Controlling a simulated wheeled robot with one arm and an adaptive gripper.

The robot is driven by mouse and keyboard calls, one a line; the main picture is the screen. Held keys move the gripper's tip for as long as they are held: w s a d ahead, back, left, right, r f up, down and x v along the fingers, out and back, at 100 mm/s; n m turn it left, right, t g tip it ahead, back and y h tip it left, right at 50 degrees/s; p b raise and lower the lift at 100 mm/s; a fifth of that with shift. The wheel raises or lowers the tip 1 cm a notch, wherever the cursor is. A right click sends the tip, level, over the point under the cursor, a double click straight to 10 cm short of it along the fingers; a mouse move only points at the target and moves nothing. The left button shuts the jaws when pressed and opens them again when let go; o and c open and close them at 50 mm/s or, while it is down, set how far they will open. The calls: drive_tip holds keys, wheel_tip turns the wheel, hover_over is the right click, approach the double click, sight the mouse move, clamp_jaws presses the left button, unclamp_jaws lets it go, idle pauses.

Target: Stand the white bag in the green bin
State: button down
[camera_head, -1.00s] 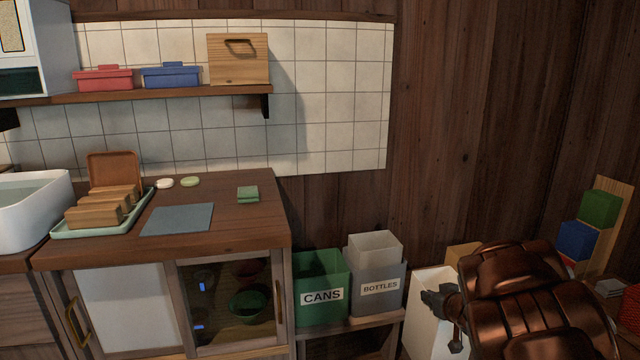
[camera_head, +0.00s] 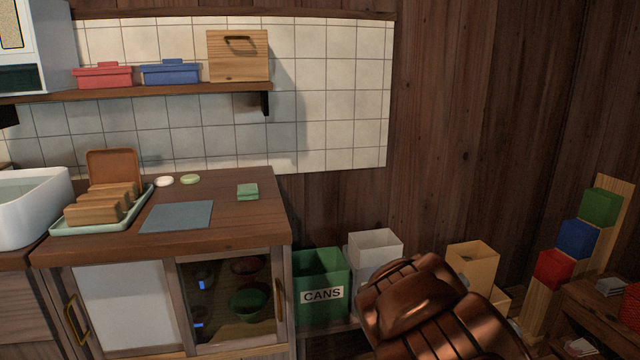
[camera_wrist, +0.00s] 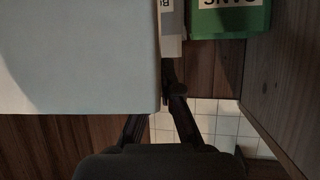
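The green bin (camera_head: 320,275) stands upright, labelled CANS, right of the wooden cabinet. It also shows upside down at the top of the wrist view (camera_wrist: 230,22). The white bag (camera_wrist: 80,60) fills the left of the wrist view as a broad pale surface. My gripper (camera_wrist: 168,95) is at the bag's edge there, one finger partly hidden behind it, and looks shut on it. The green bin lies apart from the bag in that view. In the head view my arm hides both gripper and bag.
A pale grey bin (camera_head: 375,244), partly covered by my arm, stands right of the green bin. A tan box (camera_head: 473,262) is further right. The counter (camera_head: 230,220) rises left of the bins. Colored blocks (camera_head: 577,240) sit on a stepped wooden stand at right.

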wheel_tip(320, 180, up, 33)
drive_tip(key=p, duration=3.2)
drive_tip(key=v, duration=0.6)
